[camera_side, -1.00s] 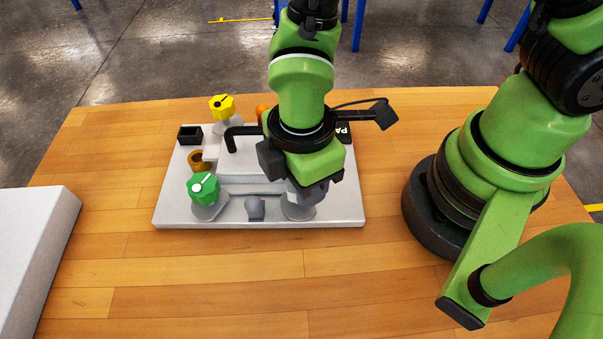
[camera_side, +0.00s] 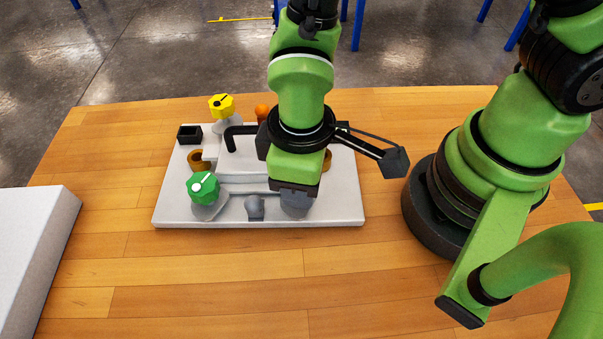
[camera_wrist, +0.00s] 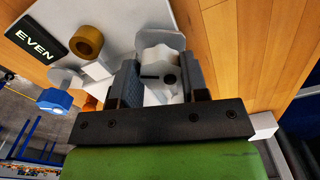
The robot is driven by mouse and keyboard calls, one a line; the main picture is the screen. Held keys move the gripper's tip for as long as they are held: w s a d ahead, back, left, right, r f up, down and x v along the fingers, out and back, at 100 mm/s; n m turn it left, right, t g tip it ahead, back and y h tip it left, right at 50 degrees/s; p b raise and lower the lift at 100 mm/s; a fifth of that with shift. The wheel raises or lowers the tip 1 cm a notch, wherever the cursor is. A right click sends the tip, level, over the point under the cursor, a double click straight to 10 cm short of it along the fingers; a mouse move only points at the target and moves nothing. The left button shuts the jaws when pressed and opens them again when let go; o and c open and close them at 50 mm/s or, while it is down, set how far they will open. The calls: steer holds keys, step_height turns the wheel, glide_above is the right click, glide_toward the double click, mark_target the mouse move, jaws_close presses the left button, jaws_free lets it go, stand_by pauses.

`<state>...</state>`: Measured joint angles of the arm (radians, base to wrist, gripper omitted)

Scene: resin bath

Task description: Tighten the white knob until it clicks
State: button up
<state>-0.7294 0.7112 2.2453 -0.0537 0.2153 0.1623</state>
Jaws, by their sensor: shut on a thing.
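The white knob (camera_wrist: 158,66), with a black line and a dark dot on its face, sits between my gripper's two fingers (camera_wrist: 162,78) in the wrist view. The fingers are shut on its sides. In the side view my gripper (camera_side: 295,198) points down at the front right of the light grey panel (camera_side: 335,212). There the gripper hides the white knob, and only part of a grey mount shows below it.
A green knob (camera_side: 203,188) stands at the panel's front left, a yellow knob (camera_side: 221,107) at its back left. A black bent handle (camera_side: 236,135) and an orange knob (camera_side: 262,112) are near my arm. A blue knob (camera_wrist: 55,100) shows in the wrist view. The front tabletop is clear.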

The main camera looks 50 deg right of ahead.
stand_by(0.3)
steer(key=o, duration=0.9)
steer(key=shift+o, duration=0.2)
steer(key=shift+r, duration=0.1)
step_height(320, 180, up, 10)
